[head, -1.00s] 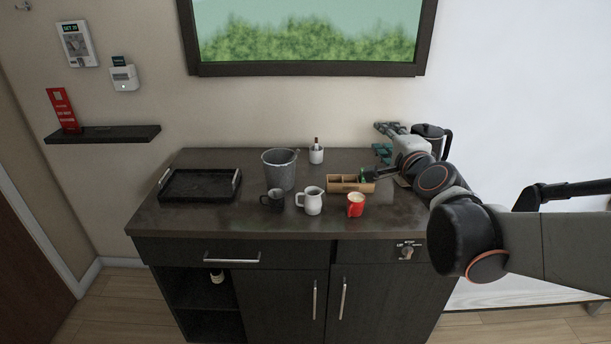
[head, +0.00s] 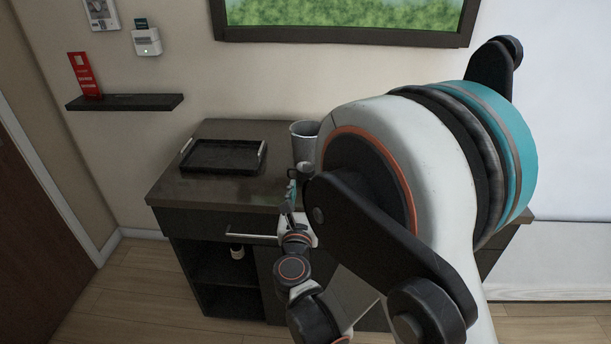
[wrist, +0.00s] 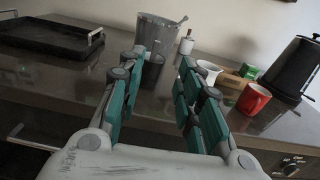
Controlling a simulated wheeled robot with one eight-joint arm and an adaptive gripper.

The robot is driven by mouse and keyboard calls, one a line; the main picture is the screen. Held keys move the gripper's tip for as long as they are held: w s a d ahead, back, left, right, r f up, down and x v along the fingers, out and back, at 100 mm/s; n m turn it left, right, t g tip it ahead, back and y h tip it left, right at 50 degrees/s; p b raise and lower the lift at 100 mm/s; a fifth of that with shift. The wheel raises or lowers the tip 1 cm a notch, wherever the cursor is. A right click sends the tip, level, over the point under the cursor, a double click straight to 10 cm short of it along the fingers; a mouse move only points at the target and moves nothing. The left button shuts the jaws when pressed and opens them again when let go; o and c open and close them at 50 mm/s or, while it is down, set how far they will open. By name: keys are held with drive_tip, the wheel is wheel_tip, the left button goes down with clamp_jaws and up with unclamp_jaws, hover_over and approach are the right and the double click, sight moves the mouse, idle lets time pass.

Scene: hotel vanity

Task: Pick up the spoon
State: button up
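No spoon can be made out for certain. In the wrist view a thin grey handle (wrist: 182,20) sticks out over the right rim of the grey bucket (wrist: 165,32); I cannot tell if it is the spoon. The bucket also shows partly in the head view (head: 304,130), behind my arm. My gripper (wrist: 159,68) is open and empty, its teal fingers spread apart, with the bucket and a dark mug (wrist: 153,75) beyond the gap. In the head view my gripper (head: 291,196) is near the counter's front edge, and my arm hides most of the counter's right side.
A black tray (head: 222,156) lies on the left of the counter (head: 200,195). In the wrist view, a white pitcher (wrist: 209,73), red mug (wrist: 254,99), wooden box (wrist: 235,81), white holder (wrist: 186,46) and dark kettle (wrist: 292,68) stand to the right.

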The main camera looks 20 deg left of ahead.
drive_tip(key=x, duration=0.2)
drive_tip(key=p+x, duration=0.1)
drive_tip(key=x, duration=0.1)
drive_tip(key=f+p+x, duration=0.1)
drive_tip(key=x, duration=0.2)
drive_tip(key=shift+a, duration=0.25)
drive_tip(key=b+x, duration=0.1)
drive_tip(key=x, duration=0.4)
drive_tip(key=shift+b, duration=0.4)
drive_tip(key=shift+w+a+r, duration=0.1)
drive_tip(key=shift+w+a, duration=0.05)
drive_tip(key=shift+w, duration=0.5)
clamp_jaws()
